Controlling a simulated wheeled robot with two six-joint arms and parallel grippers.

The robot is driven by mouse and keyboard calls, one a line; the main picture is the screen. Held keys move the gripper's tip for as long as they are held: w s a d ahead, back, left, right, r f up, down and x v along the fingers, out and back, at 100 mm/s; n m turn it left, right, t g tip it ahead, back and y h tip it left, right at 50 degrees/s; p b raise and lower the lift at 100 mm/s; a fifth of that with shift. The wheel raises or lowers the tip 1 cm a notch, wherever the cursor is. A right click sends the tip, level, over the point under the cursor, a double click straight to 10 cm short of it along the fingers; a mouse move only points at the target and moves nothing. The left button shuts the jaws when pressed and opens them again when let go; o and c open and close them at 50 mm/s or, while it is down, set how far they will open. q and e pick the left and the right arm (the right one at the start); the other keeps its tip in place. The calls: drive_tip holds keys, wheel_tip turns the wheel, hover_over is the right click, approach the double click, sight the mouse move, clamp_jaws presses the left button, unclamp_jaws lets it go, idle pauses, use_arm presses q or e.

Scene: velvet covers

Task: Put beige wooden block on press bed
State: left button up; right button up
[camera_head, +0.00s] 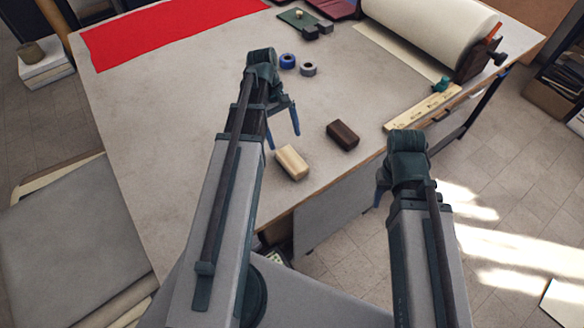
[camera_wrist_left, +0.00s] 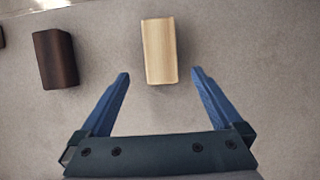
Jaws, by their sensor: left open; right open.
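The beige wooden block (camera_head: 292,163) lies on the grey table near its front edge. It also shows in the left wrist view (camera_wrist_left: 159,50), upper middle, just beyond and between the fingertips. My left gripper (camera_head: 284,141) is open and empty above the table, beside the block; its blue fingers (camera_wrist_left: 160,74) are spread wider than the block. My right gripper (camera_head: 380,190) is open at the table's front right edge, partly hidden by its own arm. A flat dark green piece with a knob (camera_head: 299,17) lies at the back; I cannot tell whether it is the press bed.
A dark brown block (camera_head: 343,135) lies right of the beige one, also in the left wrist view (camera_wrist_left: 56,58).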

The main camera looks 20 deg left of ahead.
sight(286, 153)
use_arm(q)
drive_tip(key=shift+b+x, duration=0.85)
drive_tip(key=shift+x, duration=0.6)
use_arm(e)
drive_tip(key=shift+f, duration=1.35)
use_arm(q)
wheel_tip(286, 153, down, 5)
drive_tip(key=b, duration=0.5)
drive_tip(key=shift+s, duration=0.1)
drive_tip(key=shift+d+f, duration=0.15)
drive_tip(key=shift+f, duration=0.1)
drive_tip(key=shift+r, duration=0.1)
use_arm(e)
wheel_tip(286, 153, down, 5)
drive_tip(key=shift+f, duration=0.2)
use_arm(q)
clamp_jaws()
drive_tip(key=shift+r, duration=0.1)
use_arm(e)
drive_tip(key=shift+r, duration=0.15)
